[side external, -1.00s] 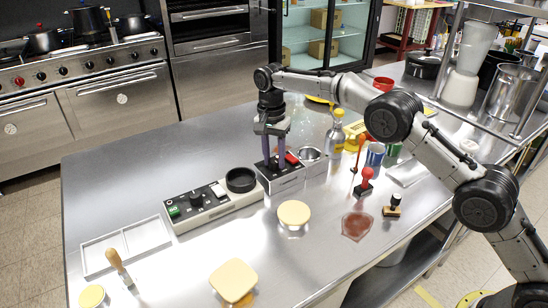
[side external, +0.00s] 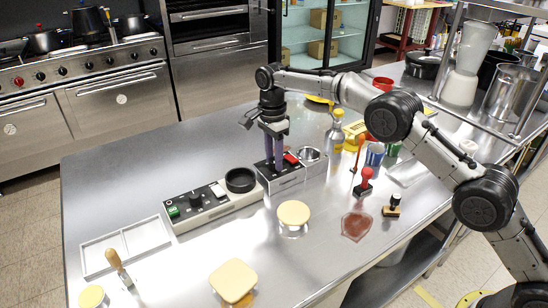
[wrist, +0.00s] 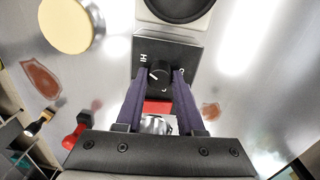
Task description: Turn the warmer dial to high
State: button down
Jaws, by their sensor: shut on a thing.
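The warmer is a low metal box with a black top panel (side external: 268,175) near the middle of the counter. In the wrist view its panel (wrist: 160,48) carries white letters, with HI at the left. The round black dial (wrist: 159,77) with a white mark sits between my fingertips. My gripper (side external: 276,168) points down over the panel, its purple fingers shut on the dial. The fingers hide the dial in the side view. The mark's exact setting is too small to read surely.
A red rocker (side external: 291,158) and a round metal cup (side external: 309,154) lie right beside my fingers. A long control box (side external: 212,200) with a black ring stands at left. Front counter has free room.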

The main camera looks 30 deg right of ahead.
aim_at(273, 160)
dwell(0.3)
jog(key=c, duration=0.5)
grip_release()
jog(key=shift+r, duration=0.1)
jog(key=r, duration=0.6)
jog(key=shift+w+r, duration=0.2)
jog(key=shift+r, duration=0.5)
